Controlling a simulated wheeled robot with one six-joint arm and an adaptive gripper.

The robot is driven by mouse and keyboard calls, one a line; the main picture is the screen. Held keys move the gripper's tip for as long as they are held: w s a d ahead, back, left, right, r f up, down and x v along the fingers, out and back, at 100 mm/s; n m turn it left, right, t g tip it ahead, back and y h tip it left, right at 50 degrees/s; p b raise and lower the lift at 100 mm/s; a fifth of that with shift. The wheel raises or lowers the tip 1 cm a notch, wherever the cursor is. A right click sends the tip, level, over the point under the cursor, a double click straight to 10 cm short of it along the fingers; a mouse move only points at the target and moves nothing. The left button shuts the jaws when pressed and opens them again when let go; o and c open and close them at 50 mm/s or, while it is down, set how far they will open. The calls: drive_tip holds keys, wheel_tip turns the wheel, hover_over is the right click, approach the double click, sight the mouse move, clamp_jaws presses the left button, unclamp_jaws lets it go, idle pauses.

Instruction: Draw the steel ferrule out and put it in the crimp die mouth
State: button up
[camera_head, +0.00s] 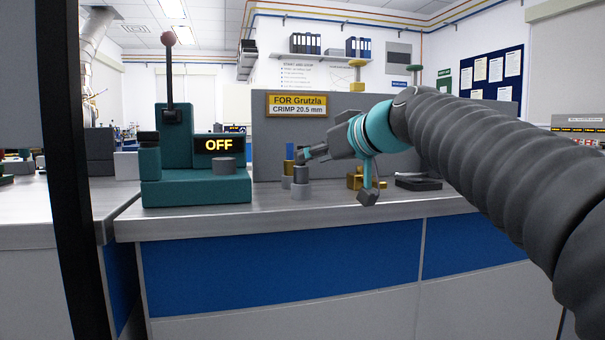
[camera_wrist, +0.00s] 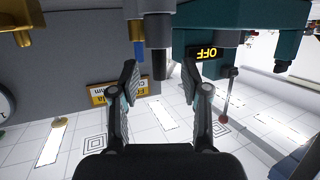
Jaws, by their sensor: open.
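A dark grey cylinder (camera_head: 301,173), which looks like the steel ferrule, stands upright in a lighter grey holder (camera_head: 300,191) on the bench.
Brass pieces (camera_head: 356,181) and a dark flat block (camera_head: 418,183) lie to the right. A grey panel (camera_head: 275,135) with a yellow sign (camera_head: 297,105), "CRIMP 20.5 mm", stands behind. The machine's lever (camera_head: 169,75) points up.

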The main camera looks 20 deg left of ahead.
drive_tip(key=x, duration=0.5)
drive_tip(key=shift+w+r+p, duration=0.1)
drive_tip(key=shift+r+p, duration=0.1)
drive_tip(key=shift+p, duration=0.1)
clamp_jaws()
drive_tip(key=shift+r, duration=0.1)
wheel_tip(320, 180, up, 10)
drive_tip(key=p, duration=0.4)
drive_tip(key=shift+c, duration=2.1)
unclamp_jaws()
clamp_jaws()
